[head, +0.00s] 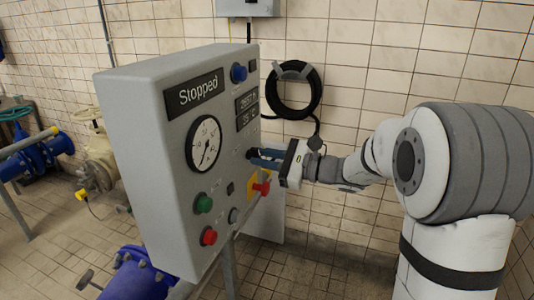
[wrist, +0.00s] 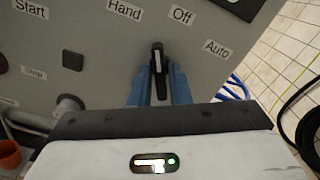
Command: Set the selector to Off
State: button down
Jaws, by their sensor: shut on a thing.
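The selector (wrist: 157,58) is a black knob with a pale pointer mark, on the grey control panel (wrist: 90,40). Labels Hand (wrist: 125,10), Off (wrist: 182,15) and Auto (wrist: 216,48) are set around it. In the wrist view its pointer end aims up the picture, between Hand and Off. My gripper (wrist: 158,75) is shut on the selector, one blue finger on each side. In the head view my gripper (head: 265,157) reaches the panel's front from the right; the fingers mostly hide the knob there. The panel display (head: 194,91) reads Stopped.
Below the selector on the panel are a red knob on a yellow plate (head: 259,186), a green button (head: 204,204) and a red button (head: 209,237). A round gauge (head: 204,144) is to the left. A coiled black hose (head: 294,91) hangs on the tiled wall behind.

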jog(key=m+p, duration=0.2)
jog(key=m, duration=0.1)
jog(key=shift+a+r+m+p, duration=0.1)
jog(key=shift+r+m+p, duration=0.05)
jog(key=shift+m+p, duration=0.65)
jog(key=shift+m, duration=0.5)
jog(key=c, duration=1.5)
grip_release()
jog(key=shift+a+f, duration=0.2)
jog(key=shift+d, duration=0.15)
jog(key=shift+d, duration=0.1)
jog(key=b+v, duration=0.1)
jog(key=v, duration=0.6)
jog(key=shift+s+d+r+b, duration=0.1)
jog(key=shift+d+b, duration=0.2)
jog(key=shift+b, duration=0.1)
